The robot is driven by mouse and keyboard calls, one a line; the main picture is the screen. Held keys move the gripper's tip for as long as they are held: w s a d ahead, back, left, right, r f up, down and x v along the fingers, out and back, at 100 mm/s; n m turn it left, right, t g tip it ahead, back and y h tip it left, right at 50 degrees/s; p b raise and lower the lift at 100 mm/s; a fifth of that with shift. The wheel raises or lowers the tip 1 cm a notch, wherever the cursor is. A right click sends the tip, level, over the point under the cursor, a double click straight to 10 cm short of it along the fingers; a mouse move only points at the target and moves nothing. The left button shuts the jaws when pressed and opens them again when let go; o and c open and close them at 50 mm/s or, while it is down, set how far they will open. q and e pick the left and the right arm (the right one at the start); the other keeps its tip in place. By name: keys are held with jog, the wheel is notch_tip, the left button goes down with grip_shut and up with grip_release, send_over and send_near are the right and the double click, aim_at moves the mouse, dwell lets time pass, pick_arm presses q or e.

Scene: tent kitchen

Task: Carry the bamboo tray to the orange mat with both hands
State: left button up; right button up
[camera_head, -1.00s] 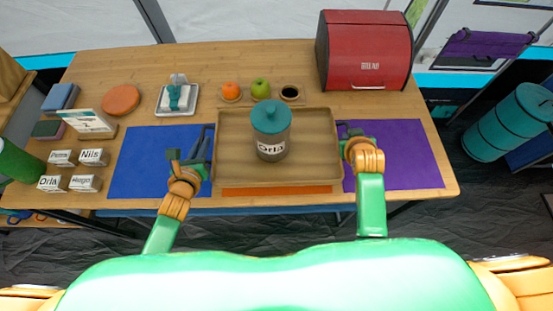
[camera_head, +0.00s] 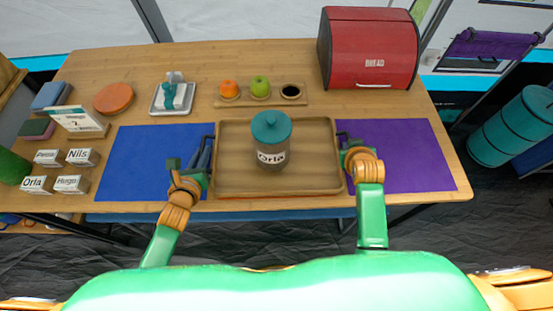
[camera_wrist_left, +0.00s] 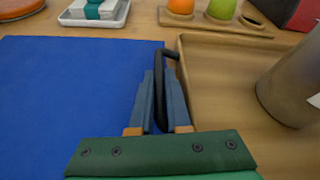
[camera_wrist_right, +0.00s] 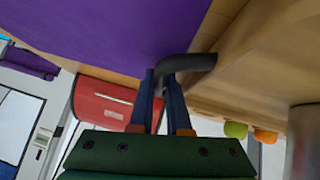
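The bamboo tray (camera_head: 310,178) is at the near middle of the table, between the blue and purple mats. A grey canister (camera_head: 270,155) with a teal lid, labelled Orla, stands in it. The orange mat is almost wholly hidden by the tray; only a thin orange strip (camera_head: 270,197) shows at its near edge. My left gripper (camera_wrist_left: 160,90) is shut on the tray's black left handle (camera_wrist_left: 170,54). My right gripper (camera_wrist_right: 163,85) is shut on the black right handle (camera_wrist_right: 190,62). I cannot tell whether the tray touches the mat.
A blue mat (camera_head: 150,165) lies left and a purple mat (camera_head: 405,155) right. Behind the tray is a wooden holder (camera_head: 244,100) with an orange, a green apple and a dark cup. A red bread box (camera_head: 368,48) stands back right. Name cards (camera_head: 72,184) are at left.

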pick_arm(q)
jog(key=o, duration=0.4)
jog(key=shift+s+r, duration=0.1)
pick_arm(e)
jog(key=o, duration=0.4)
jog(key=shift+r, duration=0.1)
pick_arm(q)
jog(key=shift+o, duration=0.2)
jog(key=v, duration=0.7)
jog(key=shift+d, duration=0.1)
pick_arm(e)
jog(key=shift+o, duration=0.2)
jog(key=shift+s, duration=0.1)
pick_arm(q)
jog(key=shift+s+r, duration=0.2)
jog(key=shift+s, duration=0.25)
pick_arm(e)
jog(key=shift+s+r, duration=0.1)
jog(key=v, duration=1.1)
jog(key=shift+s+a+r, duration=0.15)
jog(key=shift+s+r, duration=0.1)
